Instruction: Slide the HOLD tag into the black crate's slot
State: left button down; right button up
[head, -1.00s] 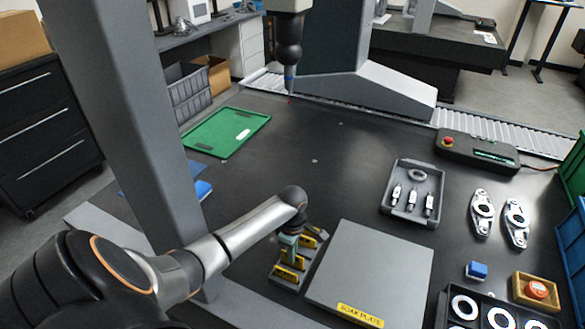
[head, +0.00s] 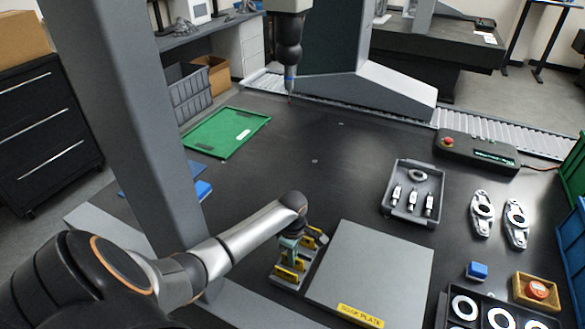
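Yellow tags (head: 286,275) stand in a grey rack (head: 284,284) to the left of the grey soak plate. Their lettering is too small to read, so I cannot tell which is the HOLD tag. My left gripper (head: 289,251) points down at the rack, among the tags. Its fingers are small and partly hidden by the wrist, so their opening and any grip on a tag are unclear. A black crate (head: 441,308) holding white rings is cut off at the bottom right. I cannot make out its slot. My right gripper is not in view.
The soak plate (head: 372,268) lies between the rack and the black crate. The dark table middle is clear.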

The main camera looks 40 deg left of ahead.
pick_arm(q)
jog(key=shift+f, duration=0.2)
jog(key=c, duration=1)
grip_release()
jog(key=shift+o, duration=0.4)
jog(key=shift+o, duration=1)
jog(key=shift+r, duration=3.5)
